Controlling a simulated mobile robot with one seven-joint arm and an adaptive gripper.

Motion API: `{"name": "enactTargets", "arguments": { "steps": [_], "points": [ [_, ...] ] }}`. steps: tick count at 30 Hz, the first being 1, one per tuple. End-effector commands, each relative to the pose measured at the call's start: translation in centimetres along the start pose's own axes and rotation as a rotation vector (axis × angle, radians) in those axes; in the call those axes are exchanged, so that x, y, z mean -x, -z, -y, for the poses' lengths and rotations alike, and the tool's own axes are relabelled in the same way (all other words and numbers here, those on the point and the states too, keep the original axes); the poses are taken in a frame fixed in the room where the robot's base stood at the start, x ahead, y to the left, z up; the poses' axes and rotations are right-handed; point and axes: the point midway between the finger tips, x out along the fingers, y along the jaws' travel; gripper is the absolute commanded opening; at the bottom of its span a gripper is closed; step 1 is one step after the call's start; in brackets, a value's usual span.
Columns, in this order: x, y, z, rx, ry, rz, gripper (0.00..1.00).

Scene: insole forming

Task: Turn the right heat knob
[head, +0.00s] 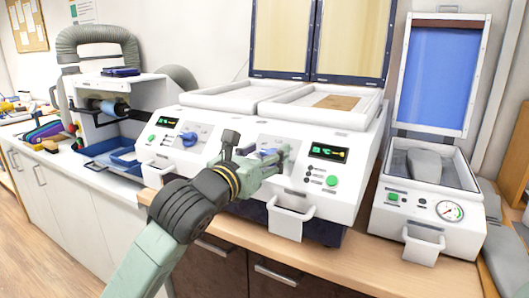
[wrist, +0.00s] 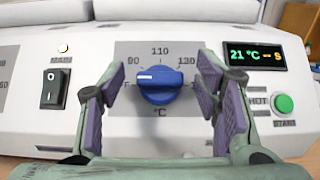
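The right heat knob (wrist: 160,84) is blue with a white pointer mark, on a grey dial plate (wrist: 188,51) marked 90, 110 and 130. The pointer mark lies toward the left. In the wrist view my gripper (wrist: 153,88) is open, with one purple-padded finger on each side of the knob and a gap to it on both sides. In the head view my gripper (head: 262,162) is in front of the right half of the white machine (head: 350,195) and mostly hides the knob. A left knob (head: 188,139), also blue, is clear of the arm.
A display (wrist: 254,55) reading 21 °C and a green start button (wrist: 284,104) are right of the knob. A black rocker switch (wrist: 55,88) is left of it. A white handle (head: 287,218) sticks out below. A vacuum press (head: 432,190) stands to the right.

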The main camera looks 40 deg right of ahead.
Motion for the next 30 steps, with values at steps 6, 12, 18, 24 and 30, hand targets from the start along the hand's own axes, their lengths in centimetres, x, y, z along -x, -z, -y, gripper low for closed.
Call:
{"name": "enactTargets", "arguments": {
  "steps": [6, 12, 18, 24, 30],
  "points": [
    [0.03, -0.03, 0.0, 0.0, 0.0, 0.0, 0.41],
    [0.04, -0.04, 0.0, 0.0, 0.0, 0.001, 0.28],
    [0.04, -0.04, -0.01, 0.0, 0.0, 0.001, 0.14],
    [0.05, -0.01, -0.04, -0.003, 0.002, 0.001, 0.1],
    [0.07, 0.1, -0.13, -0.034, 0.036, 0.002, 0.1]
  ]
}}
